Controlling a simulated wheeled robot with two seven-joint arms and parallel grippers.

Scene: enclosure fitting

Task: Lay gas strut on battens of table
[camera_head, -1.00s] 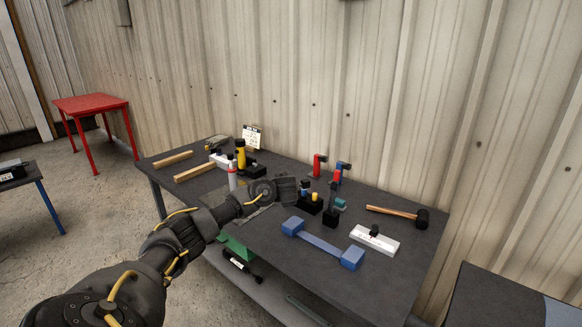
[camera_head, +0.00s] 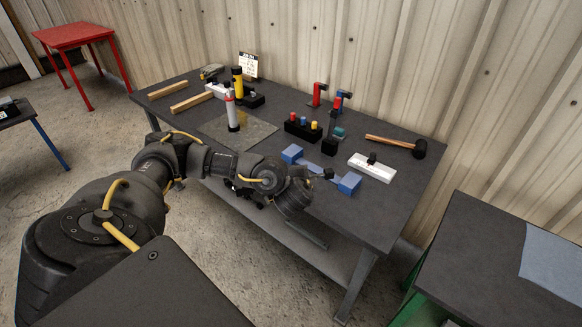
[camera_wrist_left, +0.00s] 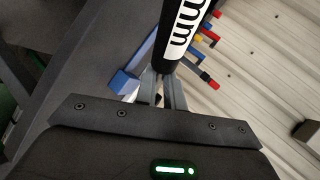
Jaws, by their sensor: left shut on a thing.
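My left gripper (camera_head: 297,197) is at the table's front edge, by the blue two-block piece. In the left wrist view, it (camera_wrist_left: 168,92) is shut on a black cylinder with a white marked label, the gas strut (camera_wrist_left: 167,55). The strut points away from the jaws; its far end is cut off by the picture edge. In the head view my gripper and wrist hide most of it. Two wooden battens (camera_head: 192,102) lie side by side at the far left of the dark table (camera_head: 225,165). Nothing lies across them. My right gripper is not in view.
A white and red tube (camera_head: 232,112) stands upright on a grey mat (camera_head: 260,132), right of the battens. A blue two-block piece (camera_head: 348,184), a black block with coloured caps (camera_head: 303,128), a white block (camera_head: 372,168) and a mallet (camera_head: 397,146) occupy the right half.

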